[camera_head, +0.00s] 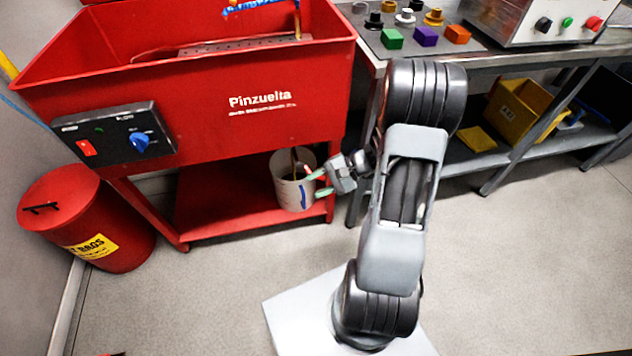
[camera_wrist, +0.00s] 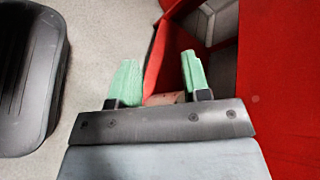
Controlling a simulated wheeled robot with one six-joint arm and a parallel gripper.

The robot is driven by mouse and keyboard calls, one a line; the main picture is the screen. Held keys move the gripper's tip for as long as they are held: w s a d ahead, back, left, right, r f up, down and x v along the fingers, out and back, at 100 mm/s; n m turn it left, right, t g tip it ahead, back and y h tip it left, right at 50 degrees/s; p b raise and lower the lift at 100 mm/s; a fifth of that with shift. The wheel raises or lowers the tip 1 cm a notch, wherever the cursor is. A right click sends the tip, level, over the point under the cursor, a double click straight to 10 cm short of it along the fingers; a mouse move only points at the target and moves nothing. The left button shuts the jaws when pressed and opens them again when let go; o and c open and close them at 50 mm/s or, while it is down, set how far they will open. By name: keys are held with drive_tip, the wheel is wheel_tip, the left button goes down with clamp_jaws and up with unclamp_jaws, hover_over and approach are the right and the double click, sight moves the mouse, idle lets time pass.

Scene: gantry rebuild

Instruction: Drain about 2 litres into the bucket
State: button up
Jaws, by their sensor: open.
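A pale grey bucket (camera_head: 287,190) with a blue stripe is under the right end of the red wash tank (camera_head: 215,113) in the head view. A thin brownish line runs down into its mouth; I cannot tell whether it is liquid or a tube. The level inside is unclear. My gripper (camera_head: 319,182) is just right of the bucket, its green fingers apart and pointing at the bucket's side. I cannot tell if they touch it. In the wrist view my gripper (camera_wrist: 160,80) is open, with red surfaces beyond it. No drain valve is clearly visible.
A control box (camera_head: 115,133) with a red switch and blue knob is on the tank's front. A lidded red bin (camera_head: 85,217) stands at left. A grey workbench (camera_head: 545,68) with coloured blocks stands at right. The front floor is mostly clear.

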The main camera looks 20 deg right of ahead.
drive_tip(key=w+d+f+m+t+h+b, duration=0.3)
drive_tip(key=d+f+m+t, duration=0.85)
drive_tip(key=f, duration=0.35)
drive_tip(key=shift+n+t, duration=0.25)
drive_tip(key=shift+t, duration=0.2)
drive_tip(key=b+x, duration=0.1)
drive_tip(key=x, duration=0.7)
drive_tip(key=b+x, duration=0.1)
drive_tip(key=x, duration=0.3)
drive_tip(key=shift+w+d+f+b, duration=0.1)
drive_tip(key=shift+w+d+b, duration=0.1)
drive_tip(key=shift+d+b, duration=0.1)
clamp_jaws()
